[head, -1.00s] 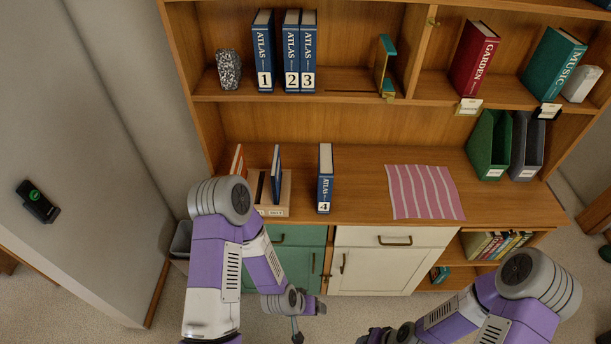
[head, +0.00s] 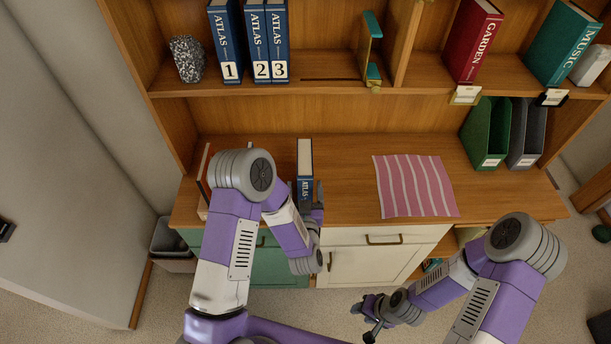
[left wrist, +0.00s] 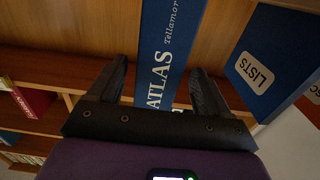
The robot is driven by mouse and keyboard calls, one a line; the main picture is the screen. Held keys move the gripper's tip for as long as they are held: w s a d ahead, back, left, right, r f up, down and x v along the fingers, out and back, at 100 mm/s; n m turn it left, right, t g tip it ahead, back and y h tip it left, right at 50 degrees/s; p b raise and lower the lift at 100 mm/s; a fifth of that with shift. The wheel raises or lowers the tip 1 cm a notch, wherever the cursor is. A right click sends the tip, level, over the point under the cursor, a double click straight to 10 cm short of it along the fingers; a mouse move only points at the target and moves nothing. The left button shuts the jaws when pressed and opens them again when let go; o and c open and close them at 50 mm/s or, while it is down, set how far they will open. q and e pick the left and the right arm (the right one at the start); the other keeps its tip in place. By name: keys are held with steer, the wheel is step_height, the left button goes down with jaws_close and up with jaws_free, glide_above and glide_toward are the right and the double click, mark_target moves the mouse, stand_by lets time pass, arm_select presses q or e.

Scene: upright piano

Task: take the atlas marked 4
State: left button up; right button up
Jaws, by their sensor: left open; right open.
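The blue atlas (head: 304,160) stands upright on the desk surface in the head view. Its spine also shows in the left wrist view (left wrist: 166,45) with the word ATLAS. Its number label is now hidden by my gripper. My left gripper (head: 308,192) is at the spine, low at the desk's front edge. In the left wrist view its open fingers (left wrist: 160,78) are on either side of the spine, with no clear sign of contact. My right gripper (head: 372,322) is open and empty, low in front of the cabinet.
Atlases marked 1 (head: 226,45), 2 (head: 257,42) and 3 (head: 277,42) stand on the shelf above. A blue LISTS item (left wrist: 270,60) is close beside the left gripper. A striped cloth (head: 415,187) lies to the right on the desk.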

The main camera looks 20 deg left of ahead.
arm_select(q)
steer(key=x, duration=0.5)
steer(key=shift+w+r, duration=0.2)
steer(key=shift+r, duration=0.15)
steer(key=shift+c, duration=0.2)
jaws_close()
steer(key=shift+r, duration=0.1)
